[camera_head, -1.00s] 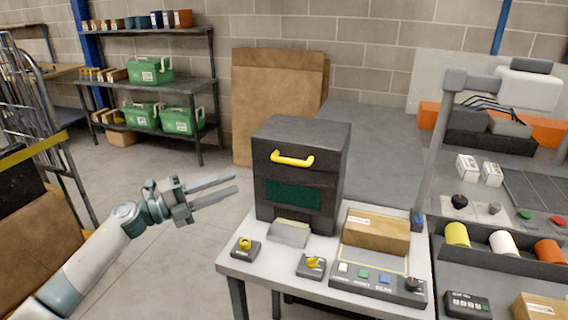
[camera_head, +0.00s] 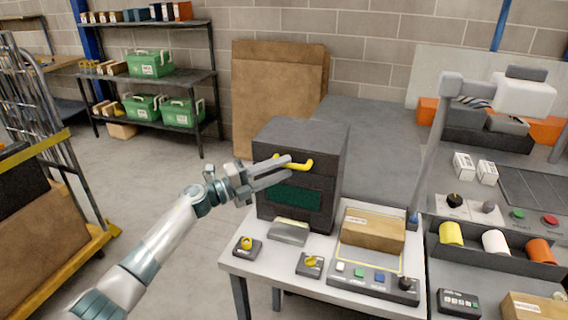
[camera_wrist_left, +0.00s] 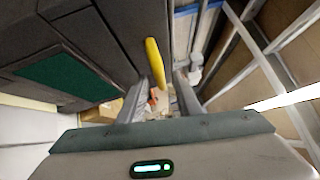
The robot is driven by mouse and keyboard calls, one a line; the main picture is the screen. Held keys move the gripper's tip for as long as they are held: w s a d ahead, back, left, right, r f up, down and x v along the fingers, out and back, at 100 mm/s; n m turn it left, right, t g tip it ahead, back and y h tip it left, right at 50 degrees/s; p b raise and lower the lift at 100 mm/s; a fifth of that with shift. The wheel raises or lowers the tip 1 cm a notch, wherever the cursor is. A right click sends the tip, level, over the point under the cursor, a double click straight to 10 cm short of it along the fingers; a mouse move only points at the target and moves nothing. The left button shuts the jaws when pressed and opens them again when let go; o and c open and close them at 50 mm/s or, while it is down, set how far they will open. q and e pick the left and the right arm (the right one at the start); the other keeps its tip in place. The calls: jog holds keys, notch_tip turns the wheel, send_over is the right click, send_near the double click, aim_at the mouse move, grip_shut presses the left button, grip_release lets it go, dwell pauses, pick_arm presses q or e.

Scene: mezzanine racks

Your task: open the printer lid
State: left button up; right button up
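The printer (camera_head: 326,180) is a dark box on a white table, with a green panel (camera_head: 292,197) low on its front. Its lid (camera_head: 298,132) is shut. A yellow bar handle (camera_head: 306,164) sits on the upper front, partly hidden by my gripper in the head view. My left gripper (camera_head: 290,169) is in front of it with its fingers apart. In the left wrist view the yellow handle (camera_wrist_left: 155,62) lies at the gap between the open fingertips (camera_wrist_left: 158,88), nearer the left finger. I cannot tell whether a finger touches it. My right gripper is not in view.
Yellow-topped knobs (camera_head: 247,244), a cardboard box (camera_head: 373,231) and a button panel (camera_head: 372,283) are on the table (camera_head: 238,261). A slanted grey post (camera_head: 432,165) stands to the right. The floor left of the printer is clear near my arm.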

pick_arm(q)
jog(key=shift+w+d, duration=0.3)
jog(key=shift+d, duration=0.3)
grip_shut()
jog(key=shift+r, duration=0.2)
